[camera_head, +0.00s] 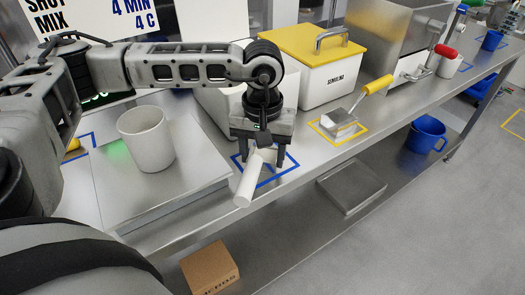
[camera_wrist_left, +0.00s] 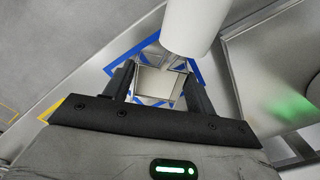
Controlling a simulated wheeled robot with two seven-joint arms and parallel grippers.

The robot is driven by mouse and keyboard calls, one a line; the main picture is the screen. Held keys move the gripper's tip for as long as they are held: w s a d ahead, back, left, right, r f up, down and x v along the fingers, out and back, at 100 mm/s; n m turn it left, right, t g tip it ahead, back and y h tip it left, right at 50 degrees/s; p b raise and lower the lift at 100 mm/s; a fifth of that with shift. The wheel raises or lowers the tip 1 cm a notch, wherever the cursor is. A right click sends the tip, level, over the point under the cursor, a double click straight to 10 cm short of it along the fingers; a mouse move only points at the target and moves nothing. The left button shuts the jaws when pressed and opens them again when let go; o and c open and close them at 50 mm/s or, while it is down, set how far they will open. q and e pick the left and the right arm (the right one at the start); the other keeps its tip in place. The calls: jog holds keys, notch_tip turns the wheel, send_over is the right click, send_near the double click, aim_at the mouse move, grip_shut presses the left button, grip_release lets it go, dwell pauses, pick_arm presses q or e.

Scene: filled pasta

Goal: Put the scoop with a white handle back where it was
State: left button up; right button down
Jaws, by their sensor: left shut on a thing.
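My left gripper (camera_head: 262,158) points down over the bench and is shut on the scoop with a white handle (camera_head: 248,184). The handle slants toward the bench's front edge. The scoop's metal part is mostly hidden by the gripper in the head view. In the left wrist view the white handle (camera_wrist_left: 188,28) is at the top and the metal scoop (camera_wrist_left: 157,82) shows between the fingers of my left gripper (camera_wrist_left: 157,72). A blue square outline (camera_head: 290,166) lies on the bench under the gripper. I cannot tell whether the scoop touches the bench. My right gripper is not in view.
A white cup (camera_head: 147,138) stands on a metal plate (camera_head: 115,190) at left. A scoop with a yellow handle (camera_head: 345,116) lies in a yellow outline at right. A white bin with a yellow lid (camera_head: 305,45) stands behind. A cardboard box (camera_head: 209,267) sits below.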

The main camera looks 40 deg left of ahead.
pick_arm(q)
jog(key=o, duration=1)
jog(key=shift+f, duration=0.15)
notch_tip(320, 180, up, 12)
jog(key=b, duration=0.1)
jog(key=shift+r, duration=0.25)
jog(key=shift+f, duration=0.1)
